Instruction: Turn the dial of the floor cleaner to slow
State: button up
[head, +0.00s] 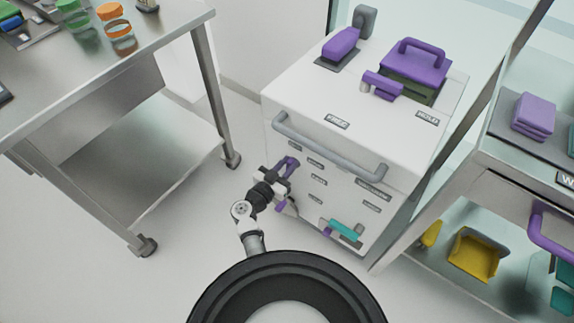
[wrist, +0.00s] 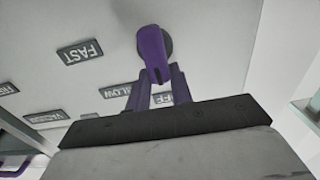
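The floor cleaner (head: 300,100) is a white cabinet with a grey bar handle and dark label plates on its front. Its dial (wrist: 153,55) is a purple lever on a round grey base. In the wrist view the dial's free end points down the picture toward the OFF plate (wrist: 163,98). The SLOW plate (wrist: 117,91) is left of that, and the FAST plate (wrist: 80,52) is farther up and left. My gripper (wrist: 161,78) has its two purple fingers apart, with the dial's end between their tips; whether they press on it cannot be told. My gripper (head: 287,168) is at the cabinet's front.
The grey bar handle (head: 330,150) crosses the front above my gripper. A steel table (head: 140,140) stands left, and a shelf cart (head: 500,150) stands close on the right. A teal part (head: 345,230) is low on the front. Open floor lies between table and cabinet.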

grip_shut()
jog(key=shift+s+m+p, duration=0.1)
jog(key=shift+m+p, duration=0.2)
jog(key=m, duration=0.1)
jog(key=m+p, duration=0.1)
jog(key=m, duration=0.1)
jog(key=d+m+p, duration=0.1)
jog(key=m, duration=0.1)
jog(key=shift+s+f, duration=0.2)
jog(key=shift+s, duration=0.15)
jog(key=shift+s+d+f+m, duration=0.1)
jog(key=shift+d+f+m, duration=0.05)
jog(key=shift+m, duration=0.85)
jog(key=shift+s+d+f+m, duration=0.1)
jog(key=shift+d+f+m, duration=0.05)
jog(key=shift+m, duration=0.85)
jog(key=o, duration=0.5)
grip_release()
